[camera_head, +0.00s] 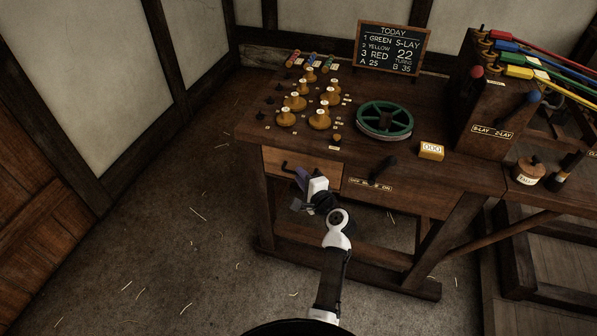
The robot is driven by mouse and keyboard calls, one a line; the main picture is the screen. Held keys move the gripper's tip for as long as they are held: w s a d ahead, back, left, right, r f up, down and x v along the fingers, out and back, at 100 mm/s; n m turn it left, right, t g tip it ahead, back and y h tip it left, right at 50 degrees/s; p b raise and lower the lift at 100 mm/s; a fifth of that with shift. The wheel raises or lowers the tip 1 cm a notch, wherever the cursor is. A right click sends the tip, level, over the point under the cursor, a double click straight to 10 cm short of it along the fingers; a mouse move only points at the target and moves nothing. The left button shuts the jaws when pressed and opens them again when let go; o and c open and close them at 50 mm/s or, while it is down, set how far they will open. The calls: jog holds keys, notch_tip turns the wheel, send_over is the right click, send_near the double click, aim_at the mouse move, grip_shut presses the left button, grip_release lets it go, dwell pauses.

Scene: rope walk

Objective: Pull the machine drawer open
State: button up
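The machine drawer (324,172) is the lighter wooden front at the left end of the workbench, under its top. It looks flush with the bench, as if closed. A dark bar handle (287,167) sticks out from the left part of its front. My gripper (298,188) is in front of the drawer, close to the handle and just below and right of it in the picture. Its white body hides the lower part of the drawer front. I cannot tell whether the fingers touch the handle or how far apart they are.
The bench top (240,130) carries wooden pegs, a green reel (384,118), a yellow counter (431,150) and a chalkboard (392,47). A dark lever (383,168) sits on the bench front, right of the drawer. The floor (170,235) to the left is clear except for straw bits.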

jog(key=shift+x, duration=1.1)
grip_shut()
